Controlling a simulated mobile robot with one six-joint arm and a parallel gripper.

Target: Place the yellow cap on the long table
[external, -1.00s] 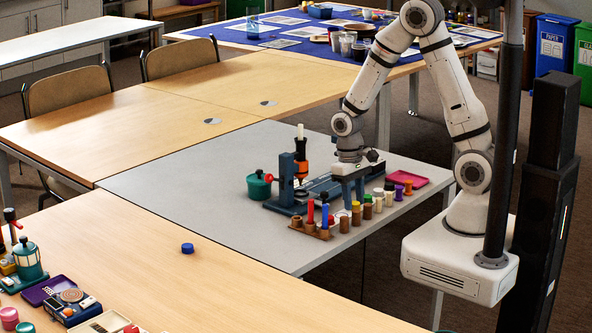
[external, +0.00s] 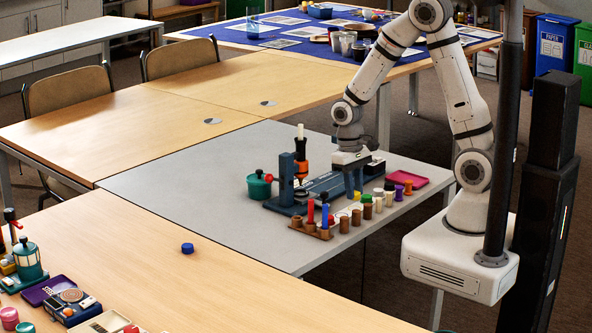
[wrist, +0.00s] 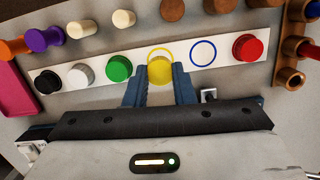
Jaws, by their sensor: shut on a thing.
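The yellow cap (wrist: 160,71) is between my gripper's two blue fingers (wrist: 160,86) in the wrist view, at the yellow ring on a white strip (wrist: 110,52). My gripper is shut on it; I cannot tell whether the cap still touches the strip. In the external view my gripper (external: 353,183) is low over the grey table (external: 200,185), with the yellow cap (external: 357,197) just below the fingers. A long wooden table (external: 150,290) is in front, and more wooden tabletop (external: 130,120) lies behind the grey one.
Green (wrist: 119,68), white (wrist: 81,74), black (wrist: 48,81) and red (wrist: 247,48) caps stand on the strip; the blue ring (wrist: 203,53) is empty. Wooden pegs (external: 344,224) stand in front. A blue cap (external: 187,248) lies on the front wooden table, with clear room around it.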

